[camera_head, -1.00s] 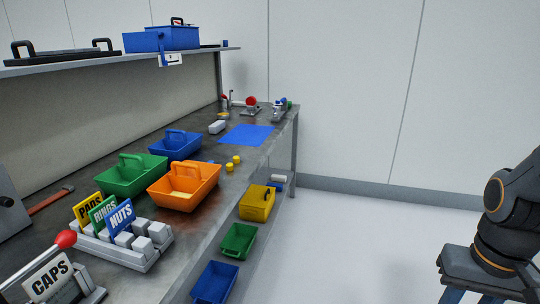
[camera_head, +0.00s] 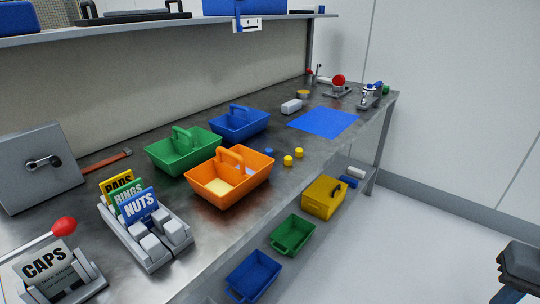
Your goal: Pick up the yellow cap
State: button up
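Two small yellow caps stand on the metal bench near its front edge, right of the orange basket. The nearer yellow cap (camera_head: 288,161) is slightly left of the farther yellow cap (camera_head: 299,152). They look alike and stand close together. A small blue piece (camera_head: 269,152) lies just left of them.
The orange basket (camera_head: 219,184), green basket (camera_head: 170,158) and blue basket (camera_head: 226,126) stand on the bench (camera_head: 130,271). A blue mat (camera_head: 323,121) lies beyond the caps. A CAPS rack (camera_head: 44,268) is at the lower left. Bins fill a lower shelf.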

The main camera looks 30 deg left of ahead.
aim_at(288, 160)
jog(key=u, duration=0.7)
jog(key=i, duration=0.7)
jog(key=u, duration=0.9)
jog(key=i, duration=0.6)
